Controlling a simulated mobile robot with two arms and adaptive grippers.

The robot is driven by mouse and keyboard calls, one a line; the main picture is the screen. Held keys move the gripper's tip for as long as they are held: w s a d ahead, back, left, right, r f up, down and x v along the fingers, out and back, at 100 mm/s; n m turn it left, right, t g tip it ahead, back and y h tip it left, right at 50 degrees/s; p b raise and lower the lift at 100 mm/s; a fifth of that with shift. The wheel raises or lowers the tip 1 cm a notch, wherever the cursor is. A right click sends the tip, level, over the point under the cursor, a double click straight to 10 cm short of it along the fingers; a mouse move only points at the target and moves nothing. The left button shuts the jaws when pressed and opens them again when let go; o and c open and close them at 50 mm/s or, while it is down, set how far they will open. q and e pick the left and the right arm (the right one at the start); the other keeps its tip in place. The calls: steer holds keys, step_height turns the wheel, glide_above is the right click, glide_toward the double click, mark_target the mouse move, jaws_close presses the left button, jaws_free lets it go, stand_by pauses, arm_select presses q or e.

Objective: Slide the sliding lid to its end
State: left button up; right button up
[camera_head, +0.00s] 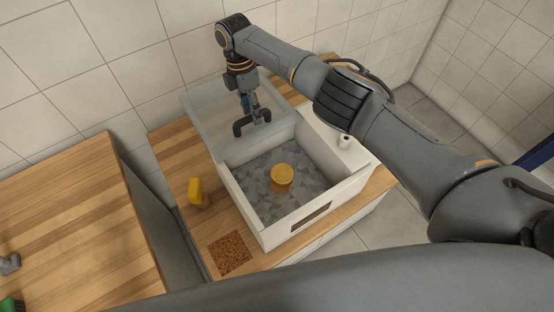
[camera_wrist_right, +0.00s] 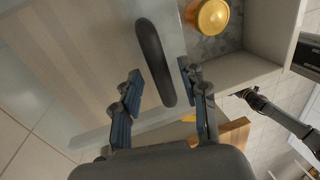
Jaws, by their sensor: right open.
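The sliding lid (camera_head: 215,110) is a pale translucent panel at the back left of the white box (camera_head: 262,237). The box stands open over its front part. The lid carries a dark bar handle (camera_head: 238,129), which also shows in the wrist view (camera_wrist_right: 150,48). My right gripper (camera_head: 251,112) is at the handle from above. In the wrist view its fingers (camera_wrist_right: 160,70) are spread, one on each side of the handle, with gaps visible. A dark arm of mine (camera_wrist_right: 285,118) shows at the right of the wrist view; its gripper is too small to read.
A gold-lidded jar (camera_head: 282,177) stands on grey pieces inside the box. A yellow object (camera_head: 195,191) stands on the wooden counter left of the box, near a brown patch (camera_head: 230,253). Another wooden top (camera_head: 70,225) lies left, across a gap. A tiled wall stands behind.

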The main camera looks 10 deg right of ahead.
step_height(320, 180, up, 6)
steer(key=w+p, duration=0.1)
steer(key=shift+a+r+p, duration=0.25)
steer(key=shift+p, duration=0.1)
steer(key=shift+f, duration=0.1)
stand_by(0.7)
